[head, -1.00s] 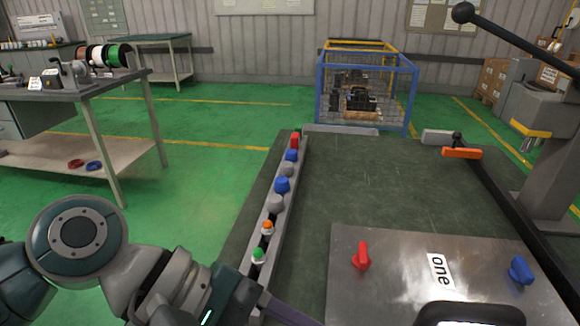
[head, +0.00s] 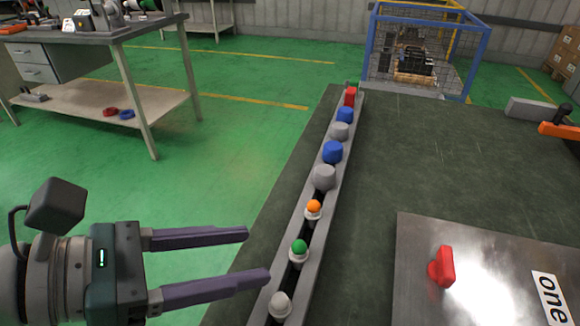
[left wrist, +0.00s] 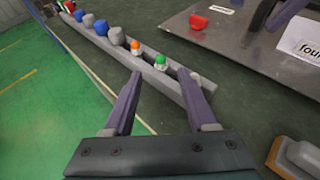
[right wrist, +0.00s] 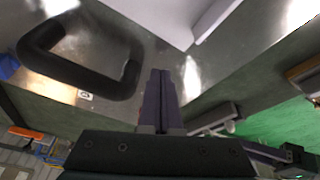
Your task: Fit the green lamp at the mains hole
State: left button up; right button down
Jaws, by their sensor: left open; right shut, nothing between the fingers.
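The green lamp (head: 299,248), with a white base, sits in the narrow grey rail between an orange lamp and a whitish lamp. In the left wrist view the green lamp (left wrist: 160,61) shows just beyond my fingertips, between them. My left gripper (head: 258,255) is open and empty, its fingers pointing at the rail from the left, apart from the lamp. My right gripper (right wrist: 160,72) is shut and empty over a metal plate; it is not in the head view. The metal plate (head: 425,295) carries a red knob (head: 442,267) and a label "one". I cannot make out the mains hole.
The rail (head: 262,308) also holds the orange lamp (head: 313,207), the whitish lamp (head: 281,304) and several blue, grey and red caps. A black handle (right wrist: 125,75) stands on the plate near my right gripper. The green tabletop (head: 430,150) between rail and plate is clear.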

aim_at(292, 250)
pick_arm(q)
jog(key=b+x, duration=0.1)
jog(key=x, duration=0.5)
jog(key=shift+f, duration=0.2)
jog(key=shift+c, duration=0.3)
grip_shut()
jog(key=shift+a, duration=0.1)
